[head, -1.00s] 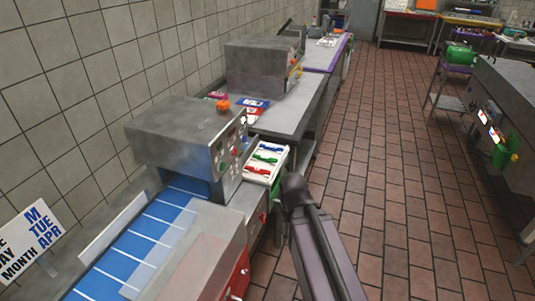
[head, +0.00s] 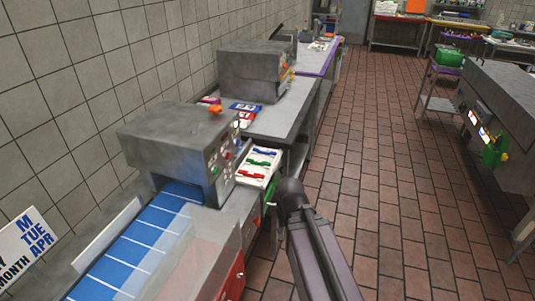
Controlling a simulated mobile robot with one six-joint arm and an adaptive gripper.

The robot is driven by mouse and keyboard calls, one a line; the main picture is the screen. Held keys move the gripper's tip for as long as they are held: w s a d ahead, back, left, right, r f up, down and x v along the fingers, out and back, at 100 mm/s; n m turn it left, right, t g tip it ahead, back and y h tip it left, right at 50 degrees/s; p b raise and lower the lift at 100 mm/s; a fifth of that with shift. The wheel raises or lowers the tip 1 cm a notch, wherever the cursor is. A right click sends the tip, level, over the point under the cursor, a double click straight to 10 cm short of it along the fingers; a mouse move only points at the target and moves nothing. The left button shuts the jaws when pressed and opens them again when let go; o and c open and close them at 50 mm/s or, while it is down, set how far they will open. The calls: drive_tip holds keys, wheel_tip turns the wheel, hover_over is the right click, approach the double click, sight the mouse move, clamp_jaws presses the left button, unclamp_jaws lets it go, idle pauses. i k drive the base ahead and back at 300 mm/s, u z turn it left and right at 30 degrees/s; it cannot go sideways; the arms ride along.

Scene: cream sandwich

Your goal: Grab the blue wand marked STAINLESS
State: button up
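A white tray (head: 242,179) stands at the end of the near counter, just right of the grey conveyor machine. In it lie a blue wand (head: 264,152) at the back, a green wand (head: 259,163) in the middle and a red wand (head: 251,174) at the front. They lie side by side, apart from each other. The word STAINLESS is too small to read. My dark arm rises from the lower edge, and its rounded joint is right of and below the tray. My gripper's fingers do not show.
The conveyor machine (head: 178,150) with its blue belt (head: 140,243) fills the left. A second grey machine (head: 250,72) and flat packets (head: 245,107) stand on the counter behind. The tiled floor (head: 385,180) to the right is open, up to another machine (head: 510,100).

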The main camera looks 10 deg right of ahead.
sight(259, 150)
drive_tip(key=z, duration=0.25)
drive_tip(key=k, duration=0.45)
drive_tip(key=z, duration=0.95)
drive_tip(key=k, duration=0.95)
drive_tip(key=z, duration=0.45)
drive_tip(key=i, duration=1.7)
drive_tip(key=u, duration=0.9)
drive_tip(key=i, duration=0.55)
drive_tip(key=u, duration=0.85)
drive_tip(key=i, duration=0.5)
drive_tip(key=u, duration=0.2)
